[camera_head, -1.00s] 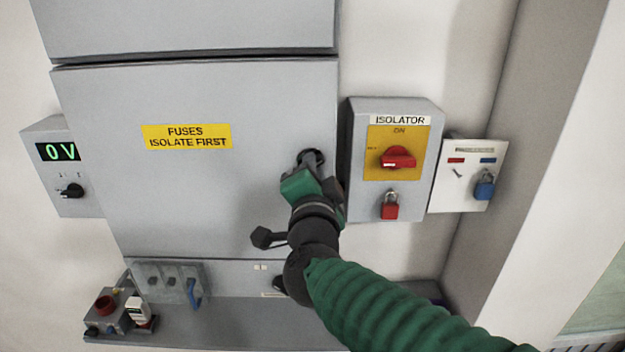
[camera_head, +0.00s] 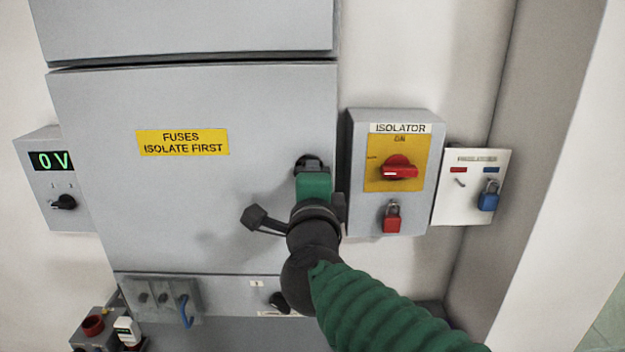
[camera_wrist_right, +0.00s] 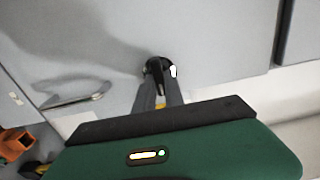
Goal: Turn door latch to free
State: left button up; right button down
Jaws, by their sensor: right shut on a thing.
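The door latch (camera_head: 308,163) is a small black round knob near the right edge of the grey cabinet door (camera_head: 190,210). My right gripper (camera_head: 312,174) is at the latch, and its green body hides most of it in the head view. In the right wrist view, the latch (camera_wrist_right: 158,70) shows between the two grey fingers of my right gripper (camera_wrist_right: 159,94), which are shut on its black grip. The grip points down from the round base in that view. My left gripper is in neither view.
The isolator box (camera_head: 395,170) with a red handle and red padlock stands close right of my gripper. A panel with a blue padlock (camera_head: 488,196) is further right. A 0 V meter box (camera_head: 55,180) is at left. A shelf with small items sits below.

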dwell(0.3)
jog(key=c, duration=1.4)
grip_release()
jog(key=shift+f, duration=0.1)
jog(key=shift+c, duration=0.2)
jog(key=shift+w, duration=0.2)
jog(key=shift+w, duration=0.1)
jog(key=shift+a, duration=0.1)
jog(key=shift+s, duration=0.45)
jog(key=s+p, duration=1)
jog(key=s, duration=0.6)
